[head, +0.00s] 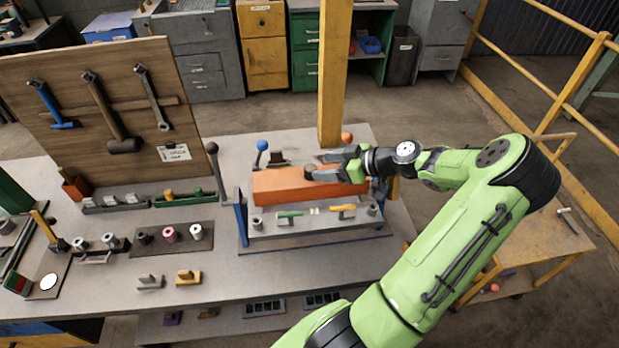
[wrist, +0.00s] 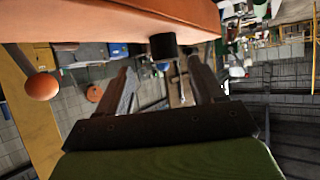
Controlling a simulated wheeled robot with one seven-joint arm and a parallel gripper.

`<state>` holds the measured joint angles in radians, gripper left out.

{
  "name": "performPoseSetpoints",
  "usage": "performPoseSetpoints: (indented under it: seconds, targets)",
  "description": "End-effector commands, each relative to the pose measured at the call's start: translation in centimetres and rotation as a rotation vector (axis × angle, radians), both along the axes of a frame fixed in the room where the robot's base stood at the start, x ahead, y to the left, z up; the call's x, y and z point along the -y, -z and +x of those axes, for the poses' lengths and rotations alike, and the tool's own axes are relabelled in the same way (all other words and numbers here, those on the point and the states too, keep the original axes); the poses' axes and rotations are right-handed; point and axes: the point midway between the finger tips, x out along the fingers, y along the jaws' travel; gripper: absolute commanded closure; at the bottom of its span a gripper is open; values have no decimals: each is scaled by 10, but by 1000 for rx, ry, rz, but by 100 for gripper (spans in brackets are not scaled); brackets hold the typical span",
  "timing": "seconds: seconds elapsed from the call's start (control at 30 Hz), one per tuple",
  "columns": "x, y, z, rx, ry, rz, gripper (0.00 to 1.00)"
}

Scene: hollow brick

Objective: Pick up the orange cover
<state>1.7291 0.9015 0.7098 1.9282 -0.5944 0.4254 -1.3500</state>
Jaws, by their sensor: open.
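The orange cover (head: 280,188) is a long block lying on the grey fixture on the workbench. A dark round knob (head: 309,173) stands on its top near the middle. My gripper (head: 322,165) reaches in from the right, low over the cover, with its fingers near the knob. In the wrist view the orange cover (wrist: 90,20) fills the top edge, and the dark knob (wrist: 163,46) shows just beyond and between the spread fingers of my gripper (wrist: 163,80). The jaws are open and hold nothing. Contact with the knob cannot be told.
A yellow post (head: 335,75) rises right behind the fixture. A tool board (head: 105,110) stands at the back left. Small parts sit on the bench (head: 200,265) at left; its front is partly clear.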

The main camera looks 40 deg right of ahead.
Motion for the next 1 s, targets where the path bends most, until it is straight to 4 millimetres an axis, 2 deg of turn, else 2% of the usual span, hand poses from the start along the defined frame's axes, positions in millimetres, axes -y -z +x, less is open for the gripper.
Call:
performPoseSetpoints:
  seconds: [0.3, 0.57, 0.67, 1.0]
  targets:
    - [-22, 21, 40, -1, -3, 3, 33]
    - [-23, 27, 46, -3, 0, -1, 33]
    - [-23, 27, 46, -3, 0, 0, 45]
    - [-23, 27, 45, -2, 0, -1, 95]
